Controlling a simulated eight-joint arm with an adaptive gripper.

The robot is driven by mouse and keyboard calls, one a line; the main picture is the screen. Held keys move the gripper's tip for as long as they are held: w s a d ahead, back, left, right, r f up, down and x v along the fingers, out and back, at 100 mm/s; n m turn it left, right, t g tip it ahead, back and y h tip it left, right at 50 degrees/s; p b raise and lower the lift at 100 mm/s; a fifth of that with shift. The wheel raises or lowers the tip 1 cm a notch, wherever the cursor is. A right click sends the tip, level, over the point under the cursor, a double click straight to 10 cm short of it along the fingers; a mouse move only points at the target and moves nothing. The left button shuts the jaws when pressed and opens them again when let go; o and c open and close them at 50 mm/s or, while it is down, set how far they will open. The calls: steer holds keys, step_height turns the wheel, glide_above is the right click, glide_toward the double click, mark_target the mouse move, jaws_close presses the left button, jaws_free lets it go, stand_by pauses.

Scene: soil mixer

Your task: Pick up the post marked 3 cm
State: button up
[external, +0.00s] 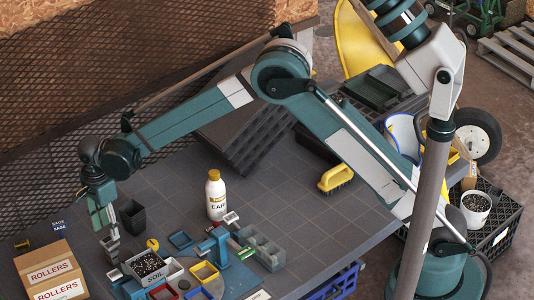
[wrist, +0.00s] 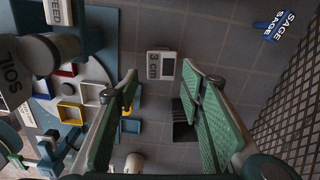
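The post marked 3 cm (wrist: 154,66) is a small whitish block with a dark square beside its lettering. In the external view my gripper (external: 110,245) points down at the table's left side, beside the soil box (external: 147,265). The post cannot be made out clearly there.
A black pot (external: 132,217) stands close behind my gripper; it also shows by the right finger in the wrist view (wrist: 183,122). Rollers boxes (external: 52,272) stand at left. A white bottle (external: 216,197) and coloured trays (external: 204,272) are to the right. A SAGE marker (wrist: 274,26) lies farther off.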

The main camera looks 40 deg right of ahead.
mark_target(110, 242)
steer(key=shift+a+f, duration=0.25)
steer(key=shift+f, duration=0.15)
steer(key=shift+f, duration=3.4)
steer(key=shift+w+f+b, duration=0.15)
steer(key=shift+f+b, duration=0.15)
steer(key=shift+f, duration=2.3)
steer(key=shift+c, duration=0.5)
steer(key=c, duration=0.9)
